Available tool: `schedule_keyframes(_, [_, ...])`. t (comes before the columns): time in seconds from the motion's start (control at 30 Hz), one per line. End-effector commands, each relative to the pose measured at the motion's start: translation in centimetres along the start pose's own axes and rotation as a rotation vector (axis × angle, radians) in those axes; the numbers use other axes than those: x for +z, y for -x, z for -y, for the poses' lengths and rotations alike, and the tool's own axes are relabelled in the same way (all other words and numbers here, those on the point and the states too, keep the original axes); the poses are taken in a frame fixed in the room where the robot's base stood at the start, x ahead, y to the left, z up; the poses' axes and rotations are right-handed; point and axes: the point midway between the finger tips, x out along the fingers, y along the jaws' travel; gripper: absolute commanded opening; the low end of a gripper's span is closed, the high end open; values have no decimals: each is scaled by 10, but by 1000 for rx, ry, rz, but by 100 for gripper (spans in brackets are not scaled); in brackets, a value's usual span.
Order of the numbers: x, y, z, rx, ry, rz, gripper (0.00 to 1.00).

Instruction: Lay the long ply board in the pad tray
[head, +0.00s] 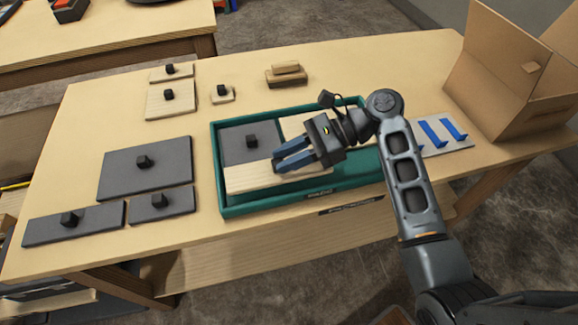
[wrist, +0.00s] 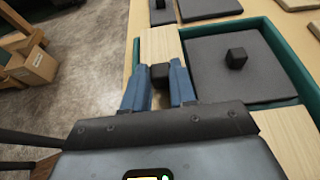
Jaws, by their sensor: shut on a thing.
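The long ply board (head: 246,178), pale wood, lies level along the front left of the green pad tray (head: 216,160). It also shows in the wrist view (wrist: 160,44). My gripper (head: 283,162) is over the board, its blue fingers shut on the board's black knob (wrist: 159,73). I cannot tell whether the board rests on the tray floor or is just above it. A grey square pad (head: 240,146) with a black knob lies behind it in the tray. Another pale wood piece (head: 298,124) lies at the tray's back right, partly hidden by my gripper.
Grey knobbed plates (head: 120,172) lie left of the tray. Small knobbed wood boards (head: 165,104) and a wooden block (head: 286,78) lie behind. A holder with blue fins (head: 433,133) and an open cardboard box (head: 505,85) stand right. The table's front edge is close to the tray.

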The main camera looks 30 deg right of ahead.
Motion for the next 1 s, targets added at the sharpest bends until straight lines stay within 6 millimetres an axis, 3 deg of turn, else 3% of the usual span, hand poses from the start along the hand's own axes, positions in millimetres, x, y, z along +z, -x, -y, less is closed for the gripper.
schedule_keyframes(0.3, [-35,-14,-1,1,-3,0,0])
schedule_keyframes(0.67, [-38,-15,-1,0,-3,0,0])
schedule_keyframes(0.7, [-38,-15,-1,0,-2,0,30])
schedule_keyframes(0.93, [-38,-15,-1,0,-2,0,52])
schedule_keyframes(1.0, [-38,-15,-1,0,-2,0,52])
